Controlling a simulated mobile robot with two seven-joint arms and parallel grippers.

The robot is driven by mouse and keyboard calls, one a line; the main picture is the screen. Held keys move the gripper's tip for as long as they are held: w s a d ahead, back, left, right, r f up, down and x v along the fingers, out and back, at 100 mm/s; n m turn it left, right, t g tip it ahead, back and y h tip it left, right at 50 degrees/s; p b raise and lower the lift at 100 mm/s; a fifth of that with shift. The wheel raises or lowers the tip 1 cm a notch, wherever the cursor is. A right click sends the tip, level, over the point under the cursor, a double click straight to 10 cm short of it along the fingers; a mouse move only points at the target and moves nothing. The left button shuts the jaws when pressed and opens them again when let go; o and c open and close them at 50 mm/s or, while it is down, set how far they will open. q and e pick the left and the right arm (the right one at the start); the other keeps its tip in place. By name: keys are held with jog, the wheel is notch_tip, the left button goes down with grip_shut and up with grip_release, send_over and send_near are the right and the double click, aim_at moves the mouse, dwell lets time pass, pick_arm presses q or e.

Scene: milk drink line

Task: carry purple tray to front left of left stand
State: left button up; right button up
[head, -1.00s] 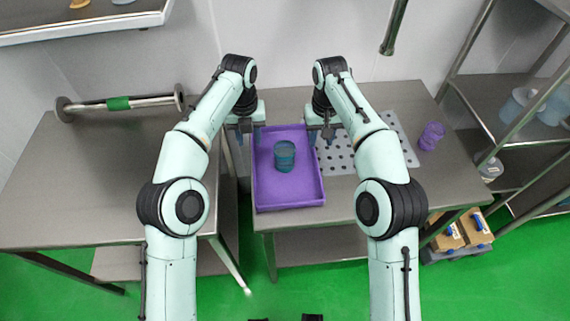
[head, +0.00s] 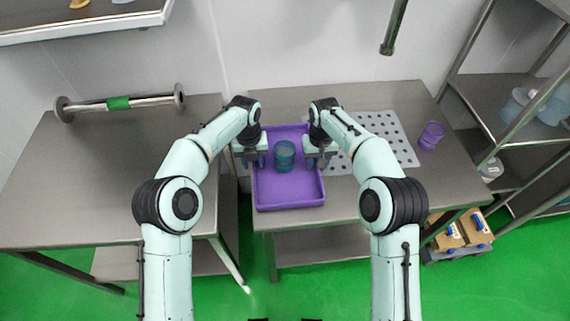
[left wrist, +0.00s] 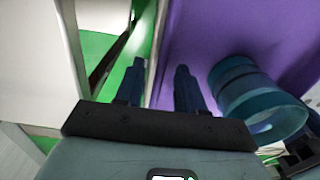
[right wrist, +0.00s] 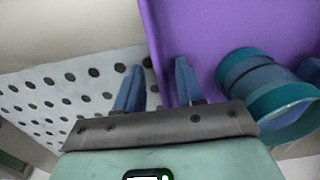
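The purple tray (head: 290,196) lies on the left part of the right stand (head: 375,200), with a teal cup (head: 285,155) standing inside it. The left stand (head: 85,190) is across a narrow gap. My left gripper (head: 256,163) is at the tray's left wall; in the left wrist view its open fingers (left wrist: 160,85) are on either side of that wall. My right gripper (head: 318,163) is at the right wall; in the right wrist view its open fingers (right wrist: 158,82) are on either side of the wall. Whether any finger touches it, I cannot tell.
A metal bar with a green band (head: 118,103) lies at the back of the left stand. A perforated plate (head: 395,140) is right of the tray, with a purple cup (head: 431,135) beyond it. The front of the left stand is bare. A shelf rack (head: 510,95) stands at right.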

pick_arm(q)
grip_shut()
pick_arm(e)
grip_shut()
pick_arm(q)
jog(key=shift+r, duration=0.15)
pick_arm(e)
jog(key=shift+r, duration=0.15)
